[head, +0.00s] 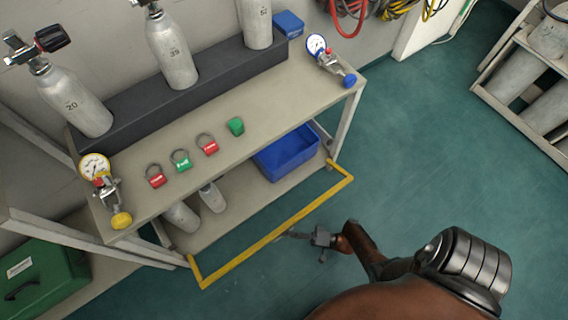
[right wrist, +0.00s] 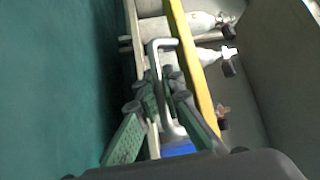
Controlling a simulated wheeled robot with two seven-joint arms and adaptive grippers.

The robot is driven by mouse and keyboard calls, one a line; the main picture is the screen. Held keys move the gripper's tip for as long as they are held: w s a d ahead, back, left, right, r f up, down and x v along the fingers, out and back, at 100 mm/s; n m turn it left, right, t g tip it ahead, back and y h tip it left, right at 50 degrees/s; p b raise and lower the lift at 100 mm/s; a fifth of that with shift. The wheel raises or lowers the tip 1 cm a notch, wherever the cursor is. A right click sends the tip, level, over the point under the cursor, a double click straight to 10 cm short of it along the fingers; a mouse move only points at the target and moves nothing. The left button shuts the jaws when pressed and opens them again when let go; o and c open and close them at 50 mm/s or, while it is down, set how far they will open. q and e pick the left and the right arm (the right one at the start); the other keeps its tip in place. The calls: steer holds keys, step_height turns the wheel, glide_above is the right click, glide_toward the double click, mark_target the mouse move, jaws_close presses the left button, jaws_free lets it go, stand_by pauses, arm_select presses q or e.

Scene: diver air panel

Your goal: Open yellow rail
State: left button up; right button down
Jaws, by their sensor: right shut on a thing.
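The yellow rail (head: 262,243) runs along the front of the workbench in the head view, its long bar standing out from the bench on short arms at both ends. In the right wrist view the yellow bar (right wrist: 188,55) passes just right of my fingers. In the wrist view my right gripper (right wrist: 164,90) is shut on a pale grey bracket-shaped handle (right wrist: 154,62) beside the bar. My left gripper is not in view.
The workbench (head: 258,97) carries gauges, tagged rings and upright cylinders. A blue bin (head: 287,152) and small cylinders sit on its lower shelf. A green case (head: 42,280) is at lower left, a cylinder rack (head: 512,118) at upper right. The green floor (head: 420,150) between is clear.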

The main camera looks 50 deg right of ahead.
steer(key=shift+f, duration=0.15)
stand_by(0.3)
steer(key=c, duration=2)
jaws_free()
steer(key=shift+c, duration=0.2)
steer(key=v, duration=0.7)
steer(key=shift+s+f, duration=0.2)
